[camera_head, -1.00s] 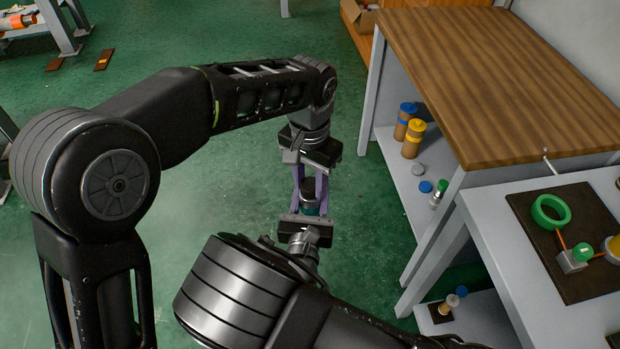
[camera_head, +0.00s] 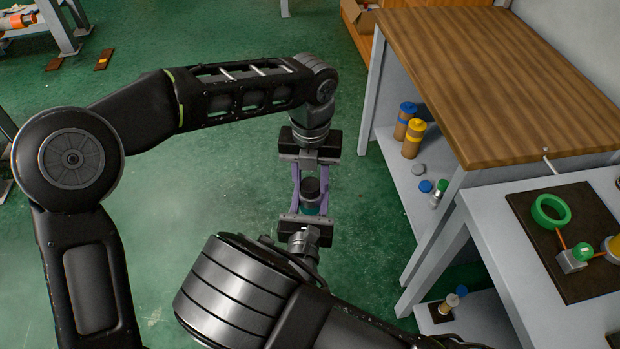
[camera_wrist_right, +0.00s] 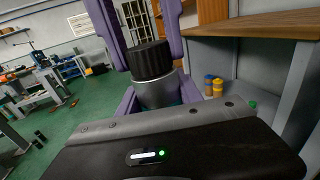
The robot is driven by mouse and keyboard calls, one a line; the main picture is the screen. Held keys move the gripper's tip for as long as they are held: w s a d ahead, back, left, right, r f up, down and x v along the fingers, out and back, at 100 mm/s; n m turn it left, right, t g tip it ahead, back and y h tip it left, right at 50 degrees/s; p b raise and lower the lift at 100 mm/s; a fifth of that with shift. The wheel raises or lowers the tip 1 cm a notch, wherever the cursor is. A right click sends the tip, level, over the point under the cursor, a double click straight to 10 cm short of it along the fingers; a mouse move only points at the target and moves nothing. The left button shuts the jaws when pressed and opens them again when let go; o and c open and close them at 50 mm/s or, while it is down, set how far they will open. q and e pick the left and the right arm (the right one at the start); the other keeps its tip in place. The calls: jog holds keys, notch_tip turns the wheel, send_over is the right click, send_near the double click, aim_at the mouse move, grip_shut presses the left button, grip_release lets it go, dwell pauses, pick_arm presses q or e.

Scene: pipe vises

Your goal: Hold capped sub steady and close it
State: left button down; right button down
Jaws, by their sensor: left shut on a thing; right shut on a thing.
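The capped sub (camera_head: 311,201) is upright between my two grippers, in mid-air over the green floor. It has a dark ribbed cap (camera_wrist_right: 149,59), a grey metal body (camera_wrist_right: 156,92) and a teal lower part, partly hidden. My left gripper (camera_head: 311,180) reaches in from the far side, its purple fingers on either side of the cap, shut on it. My right gripper (camera_head: 310,205) comes from the near side, its purple fingers shut on the body below the cap. The exact finger contact is hard to see.
A wood-topped bench (camera_head: 490,75) stands to the right, with blue- and yellow-capped cylinders (camera_head: 413,139) on its lower shelf. A grey table (camera_head: 488,222) at the right front carries a dark board with a green ring (camera_head: 551,211). The floor left of the grippers is clear.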

pick_arm(q)
jog(key=m, duration=0.5)
jog(key=shift+f, duration=0.1)
jog(key=m, duration=0.3)
jog(key=c, duration=0.9)
grip_release()
jog(key=shift+c, duration=0.5)
